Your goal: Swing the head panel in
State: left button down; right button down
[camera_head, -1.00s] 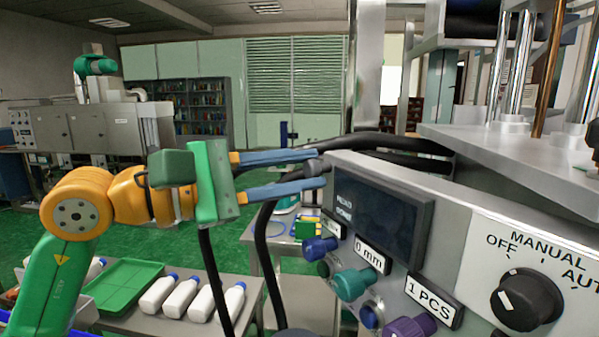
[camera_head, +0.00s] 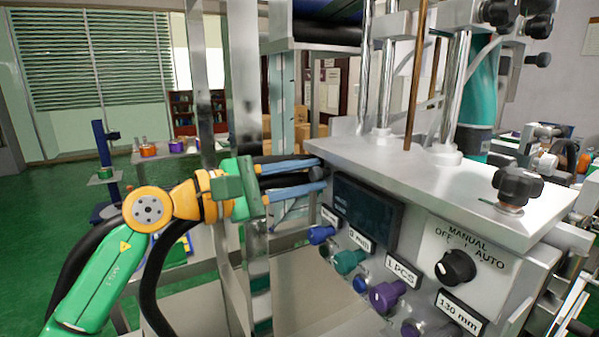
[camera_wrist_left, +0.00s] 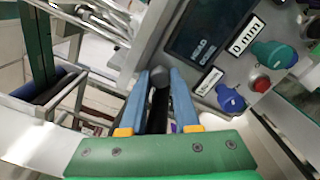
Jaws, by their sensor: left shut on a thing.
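The grey head panel (camera_head: 415,240) stands under the machine's top plate. It carries a dark screen (camera_head: 366,212), coloured knobs and a black MANUAL/OFF/AUTO dial (camera_head: 456,267). My left gripper (camera_head: 322,181) reaches in from the left, its blue fingers at the panel's left end. In the left wrist view the fingers (camera_wrist_left: 160,80) close around a dark round-ended piece (camera_wrist_left: 158,77) beside the screen. How this piece joins the panel is partly hidden by the fingers. My right gripper is not in view.
Steel posts (camera_head: 243,110) stand behind my left gripper. Above the panel, the top plate (camera_head: 400,165) bears chrome columns and a black knob (camera_head: 510,190). A bench with coloured pots (camera_head: 150,150) stands at the back left. Green floor is open at the left.

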pick_arm(q)
jog(key=shift+r, duration=0.25)
jog(key=c, duration=1)
grip_release()
jog(key=shift+o, duration=0.4)
jog(key=shift+w+d+f, duration=0.1)
jog(key=shift+d+f, duration=0.05)
jog(key=shift+d, duration=0.05)
jog(key=shift+a+f, duration=0.1)
jog(key=shift+f, duration=0.05)
jog(key=b+v, duration=0.4)
jog(key=v, duration=0.2)
jog(key=shift+a, duration=0.4)
